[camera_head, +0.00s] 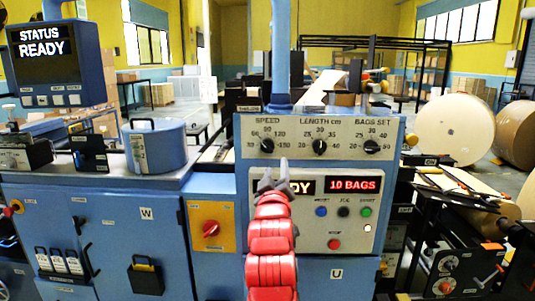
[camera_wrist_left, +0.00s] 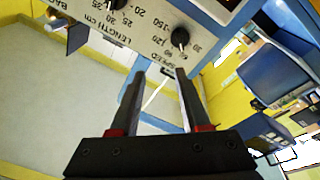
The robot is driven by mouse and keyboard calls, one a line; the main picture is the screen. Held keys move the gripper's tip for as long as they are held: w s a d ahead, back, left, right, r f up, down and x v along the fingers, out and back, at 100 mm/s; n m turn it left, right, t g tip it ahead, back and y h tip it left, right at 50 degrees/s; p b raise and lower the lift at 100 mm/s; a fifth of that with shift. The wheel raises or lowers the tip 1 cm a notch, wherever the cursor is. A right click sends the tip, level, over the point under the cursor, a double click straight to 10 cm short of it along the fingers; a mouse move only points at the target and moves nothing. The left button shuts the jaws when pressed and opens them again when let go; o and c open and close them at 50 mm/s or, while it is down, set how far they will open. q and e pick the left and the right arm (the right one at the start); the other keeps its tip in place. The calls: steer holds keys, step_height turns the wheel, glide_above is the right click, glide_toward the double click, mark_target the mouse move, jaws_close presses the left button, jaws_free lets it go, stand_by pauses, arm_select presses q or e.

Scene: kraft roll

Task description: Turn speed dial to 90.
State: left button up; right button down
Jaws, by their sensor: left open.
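The speed dial (camera_head: 267,146) is a small black knob under the label SPEED, at the upper left of the light control panel. Its exact setting is too small to read. It shows upside down in the left wrist view (camera_wrist_left: 180,38), beyond the fingertips. My left gripper (camera_head: 275,172) is open and empty, in front of the panel and just below the speed dial in the picture. In the left wrist view (camera_wrist_left: 159,75) its two dark fingers are apart, with nothing between them. They look clear of the knob. My right gripper is in neither view.
The length dial (camera_head: 320,146) and the bags dial (camera_head: 371,146) sit to the right on the same panel. Below are a red display (camera_head: 353,185) reading 10 BAGS and several buttons. A blue post (camera_head: 281,50) rises behind the panel. A status screen (camera_head: 41,47) reads READY.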

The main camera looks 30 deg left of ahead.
arm_select(q)
steer(key=s+a+n+g, duration=0.1)
steer(key=s+a+n, duration=0.1)
steer(key=g+p, duration=0.1)
steer(key=p, duration=0.5)
glide_toward(267, 149)
steer(key=shift+h, duration=0.4)
steer(key=x, duration=0.7)
steer(key=shift+w+a+r, duration=0.15)
steer(key=shift+a+r, duration=0.15)
steer(key=shift+r, duration=0.1)
steer(key=shift+w+a+f, duration=0.15)
steer(key=shift+w+a, duration=0.05)
steer(key=shift+w, duration=0.15)
jaws_close()
